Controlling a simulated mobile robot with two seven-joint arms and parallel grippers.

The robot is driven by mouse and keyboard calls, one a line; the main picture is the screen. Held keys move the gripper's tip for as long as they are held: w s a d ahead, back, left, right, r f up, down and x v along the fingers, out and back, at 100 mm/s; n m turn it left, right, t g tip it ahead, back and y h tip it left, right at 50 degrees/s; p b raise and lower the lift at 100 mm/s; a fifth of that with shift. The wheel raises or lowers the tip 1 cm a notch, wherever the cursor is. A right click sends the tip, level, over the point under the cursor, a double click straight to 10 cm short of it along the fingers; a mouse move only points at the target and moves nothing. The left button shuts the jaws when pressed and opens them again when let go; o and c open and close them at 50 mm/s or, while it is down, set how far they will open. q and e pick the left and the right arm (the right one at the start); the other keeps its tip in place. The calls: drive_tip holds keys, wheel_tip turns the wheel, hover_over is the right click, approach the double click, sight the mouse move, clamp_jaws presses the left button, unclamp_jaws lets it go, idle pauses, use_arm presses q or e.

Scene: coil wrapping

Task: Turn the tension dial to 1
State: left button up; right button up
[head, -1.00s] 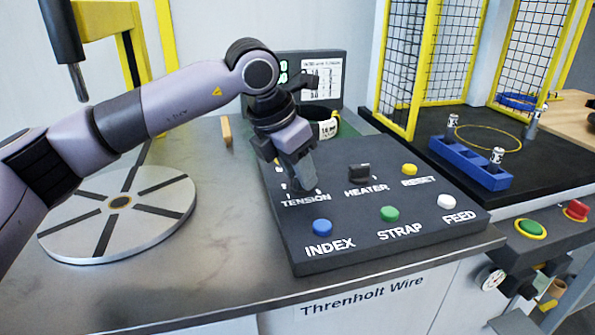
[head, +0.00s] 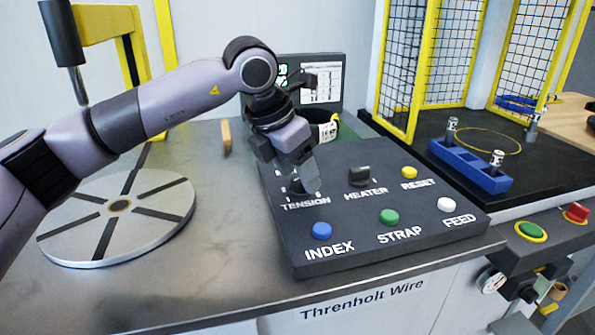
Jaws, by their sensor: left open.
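The dark control panel (head: 352,225) lies on the metal bench and carries the printed label TENSION (head: 305,203). The tension dial (head: 297,187) is a dark knob just above that label, mostly hidden behind my left gripper (head: 308,183). My left gripper points down at the dial from above, open, with its fingers over the dial area. I cannot tell whether the fingers touch the dial. Parts of the white scale marks show left of the fingers, but the dial's setting cannot be read. My right gripper is not in view.
The heater knob (head: 359,175) stands just right of the gripper. INDEX (head: 322,231), STRAP (head: 389,217), FEED (head: 446,204) and RESET (head: 409,172) buttons are nearby. A slotted turntable (head: 170,205) sits left, a display (head: 320,75) behind, and a caged station with a blue rack (head: 470,167) right.

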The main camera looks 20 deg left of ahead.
sight(285, 200)
use_arm(q)
drive_tip(key=v, duration=0.6)
drive_tip(key=shift+r, duration=0.2)
drive_tip(key=shift+s, duration=0.2)
